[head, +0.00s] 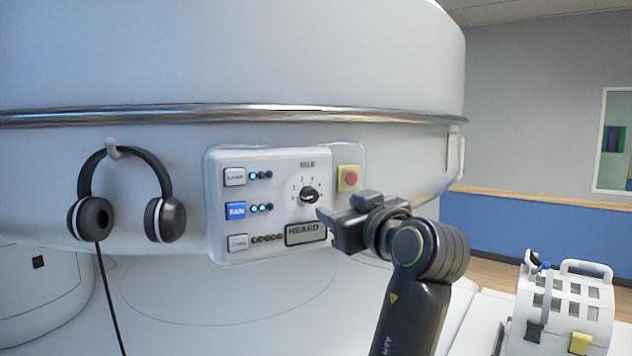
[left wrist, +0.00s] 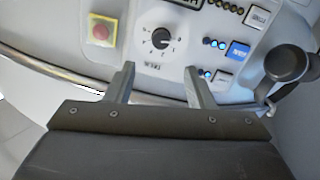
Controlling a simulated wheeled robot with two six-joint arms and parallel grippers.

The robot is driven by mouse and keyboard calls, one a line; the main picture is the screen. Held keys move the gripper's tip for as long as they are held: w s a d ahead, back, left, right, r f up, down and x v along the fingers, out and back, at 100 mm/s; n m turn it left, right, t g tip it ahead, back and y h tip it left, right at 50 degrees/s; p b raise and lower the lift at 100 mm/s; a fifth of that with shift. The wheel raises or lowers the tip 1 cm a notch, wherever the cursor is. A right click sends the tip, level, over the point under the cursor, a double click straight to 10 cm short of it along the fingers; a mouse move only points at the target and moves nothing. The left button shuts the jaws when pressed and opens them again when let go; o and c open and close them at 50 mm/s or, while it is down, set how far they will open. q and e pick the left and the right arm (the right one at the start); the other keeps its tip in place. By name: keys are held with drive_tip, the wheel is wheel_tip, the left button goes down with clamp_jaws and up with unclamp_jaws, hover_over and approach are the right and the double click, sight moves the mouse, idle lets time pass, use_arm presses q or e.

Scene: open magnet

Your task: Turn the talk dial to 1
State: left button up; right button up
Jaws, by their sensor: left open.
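The talk dial (head: 309,195) is a black round knob on the white control panel, with small marks around it and a label above. It also shows in the left wrist view (left wrist: 161,38), upside down, just beyond my fingertips. I cannot read surely which number its pointer is at. My left gripper (head: 335,226) is open and empty, in front of the panel's lower right, below and right of the dial. In the left wrist view its two fingers (left wrist: 160,84) stand apart, with the dial ahead between their lines. My right gripper is not in view.
The panel (head: 218,170) also has a HEARD plate (head: 306,233), a blue button (head: 236,210), grey buttons and a red button on a yellow base (head: 348,177). Headphones (head: 165,217) hang at the left. A white caged device (head: 568,300) stands at the lower right.

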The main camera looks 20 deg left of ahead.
sight(313, 194)
use_arm(q)
drive_tip(key=p+x, duration=0.4)
drive_tip(key=x, duration=0.5)
drive_tip(key=shift+w+a+r, duration=0.15)
drive_tip(key=shift+a, duration=0.1)
drive_tip(key=shift+w+a+p, duration=0.35)
drive_tip(key=shift+w+p, duration=0.1)
drive_tip(key=shift+c, duration=0.4)
drive_tip(key=c, duration=0.9)
drive_tip(key=shift+m, duration=0.4)
drive_tip(key=m, duration=0.3)
drive_tip(key=shift+m+p, duration=0.3)
drive_tip(key=shift+m, duration=1.6)
